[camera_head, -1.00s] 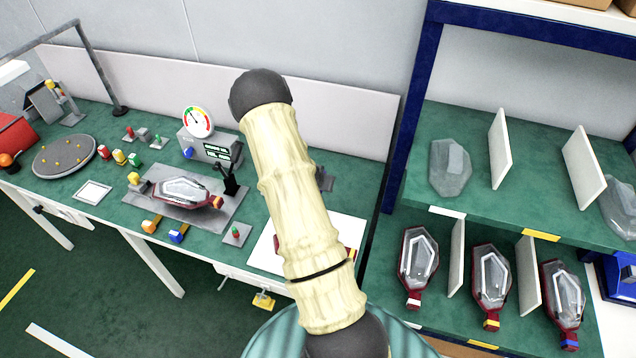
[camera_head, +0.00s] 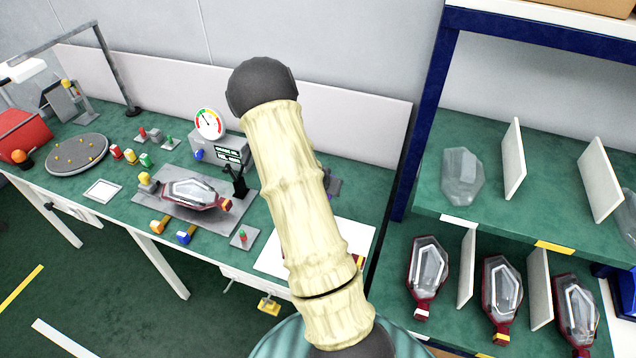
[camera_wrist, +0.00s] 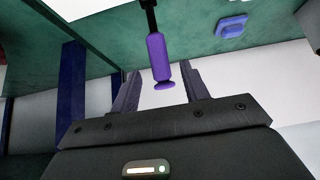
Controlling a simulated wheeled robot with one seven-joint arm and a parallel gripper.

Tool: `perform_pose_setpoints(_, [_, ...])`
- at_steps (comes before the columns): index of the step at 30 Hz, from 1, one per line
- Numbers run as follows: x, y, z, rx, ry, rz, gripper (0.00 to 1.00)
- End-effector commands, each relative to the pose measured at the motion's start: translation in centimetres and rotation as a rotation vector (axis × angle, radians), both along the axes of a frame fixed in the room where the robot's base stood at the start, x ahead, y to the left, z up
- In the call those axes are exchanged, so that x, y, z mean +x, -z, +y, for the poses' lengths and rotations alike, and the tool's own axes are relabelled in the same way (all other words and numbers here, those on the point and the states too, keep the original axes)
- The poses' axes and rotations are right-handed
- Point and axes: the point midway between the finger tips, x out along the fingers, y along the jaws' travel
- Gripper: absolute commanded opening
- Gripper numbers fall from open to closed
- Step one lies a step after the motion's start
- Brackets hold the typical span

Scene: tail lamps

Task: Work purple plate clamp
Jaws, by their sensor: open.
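A purple handle (camera_wrist: 157,60) with a flared end, on a dark rod, shows in the wrist view; I take it to be the purple plate clamp's handle. My gripper (camera_wrist: 160,76) is open, with one dark finger on each side of the handle. I see no finger closed on it, and contact cannot be told. In the head view my arm hides the gripper and most of the clamp. Only a small dark piece with a bit of purple (camera_head: 330,197) shows at the arm's right edge.
A tail lamp (camera_head: 196,193) lies on a grey fixture plate (camera_head: 165,208) on the green bench, near a round gauge (camera_head: 209,123). A white sheet (camera_head: 356,236) lies partly behind my arm. A blue-framed shelf (camera_head: 425,110) with several lamps stands at the right.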

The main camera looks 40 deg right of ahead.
Motion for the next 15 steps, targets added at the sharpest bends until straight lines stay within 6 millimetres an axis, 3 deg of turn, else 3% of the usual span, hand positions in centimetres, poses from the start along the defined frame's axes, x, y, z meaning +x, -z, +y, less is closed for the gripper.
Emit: perform_pose_setpoints(15, [-2.9, -7.1, 4.8, 0.0, -0.002, -0.003, 0.45])
